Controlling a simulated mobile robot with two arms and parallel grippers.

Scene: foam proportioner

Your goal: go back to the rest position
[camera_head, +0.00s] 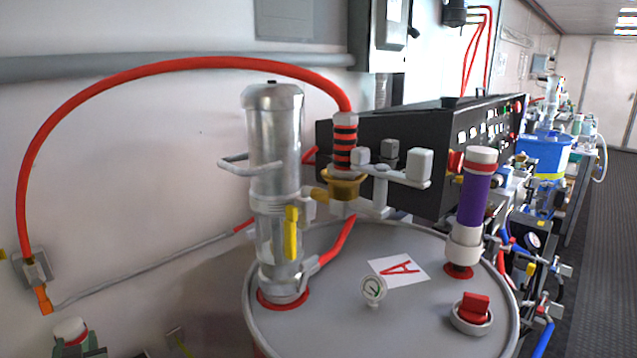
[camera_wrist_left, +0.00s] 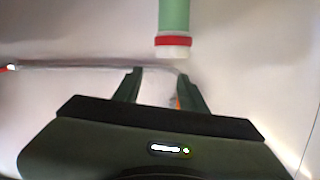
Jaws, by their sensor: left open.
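My left gripper (camera_wrist_left: 158,74) shows in the left wrist view with its two dark green fingers apart. Nothing is held between them. Past the fingertips is a pale green cylinder (camera_wrist_left: 173,14) with a red ring and a white end. A grey pipe (camera_wrist_left: 80,65) runs along the wall behind. I cannot make out the left gripper clearly in the head view. My right gripper is in neither view.
A red hose (camera_head: 180,63) arches to the wall. A black control box (camera_head: 430,140) stands behind. A white-capped fitting (camera_head: 70,330) is low at left.

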